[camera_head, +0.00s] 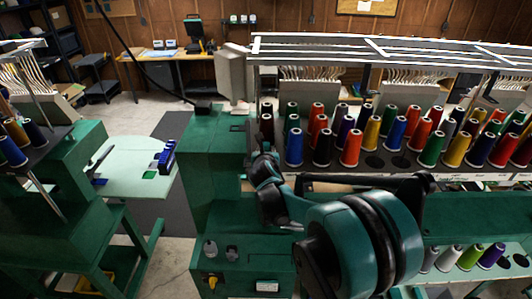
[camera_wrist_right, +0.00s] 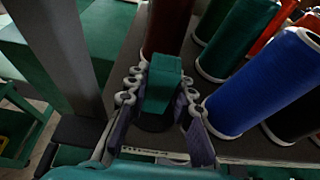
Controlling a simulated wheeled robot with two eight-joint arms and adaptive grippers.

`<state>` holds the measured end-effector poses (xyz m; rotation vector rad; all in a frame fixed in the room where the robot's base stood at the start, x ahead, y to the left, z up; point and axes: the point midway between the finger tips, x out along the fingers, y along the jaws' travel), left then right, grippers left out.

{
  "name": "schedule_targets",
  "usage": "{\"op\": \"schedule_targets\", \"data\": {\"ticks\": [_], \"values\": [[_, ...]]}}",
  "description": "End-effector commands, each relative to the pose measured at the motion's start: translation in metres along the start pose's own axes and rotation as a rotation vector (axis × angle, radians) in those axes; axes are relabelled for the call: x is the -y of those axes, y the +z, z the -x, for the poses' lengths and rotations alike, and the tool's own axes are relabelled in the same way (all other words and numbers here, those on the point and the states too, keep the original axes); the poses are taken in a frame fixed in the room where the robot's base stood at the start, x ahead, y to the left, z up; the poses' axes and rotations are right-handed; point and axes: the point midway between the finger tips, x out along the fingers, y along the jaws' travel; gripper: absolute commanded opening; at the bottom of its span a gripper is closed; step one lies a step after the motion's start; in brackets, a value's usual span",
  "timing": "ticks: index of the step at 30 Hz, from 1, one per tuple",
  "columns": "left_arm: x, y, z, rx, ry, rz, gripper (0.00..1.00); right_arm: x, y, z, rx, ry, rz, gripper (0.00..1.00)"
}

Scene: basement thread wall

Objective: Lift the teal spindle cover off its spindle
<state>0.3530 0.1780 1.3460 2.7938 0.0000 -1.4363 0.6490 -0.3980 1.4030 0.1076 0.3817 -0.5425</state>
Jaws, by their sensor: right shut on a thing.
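The teal spindle cover (camera_wrist_right: 163,88) shows in the right wrist view as a blocky teal piece between the fingers of my right gripper (camera_wrist_right: 158,100). The fingers are shut on it, one on each side. A dark round shape shows under the cover; the spindle itself is hidden, and I cannot tell whether the cover is seated or raised. In the head view my right gripper (camera_head: 266,150) is at the front left corner of the thread rack, mostly hidden by my wrist, and I cannot make out the cover there. My left gripper is not in view.
A dark red spool (camera_wrist_right: 168,28) stands just behind the cover, a green spool (camera_wrist_right: 238,40) behind right, and a blue spool (camera_wrist_right: 262,82) close on the right. More spools fill the rack (camera_head: 385,172). A metal rail (camera_head: 390,47) runs above. A grey post (camera_wrist_right: 62,55) stands left.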

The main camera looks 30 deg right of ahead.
Motion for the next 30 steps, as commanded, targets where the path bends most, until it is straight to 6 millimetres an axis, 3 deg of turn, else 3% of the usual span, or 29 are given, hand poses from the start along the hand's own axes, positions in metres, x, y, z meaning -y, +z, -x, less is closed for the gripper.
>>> {"op": "schedule_targets", "data": {"ticks": [5,11,30], "values": [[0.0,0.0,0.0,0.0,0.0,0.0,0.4,0.0,0.001,0.001,-0.001,-0.001,0.0,0.09],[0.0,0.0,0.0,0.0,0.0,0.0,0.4,0.0,0.017,0.007,-0.001,0.0,0.0,0.09],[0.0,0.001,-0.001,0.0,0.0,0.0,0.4,0.0,0.134,0.056,-0.001,0.0,0.0,0.09]]}}
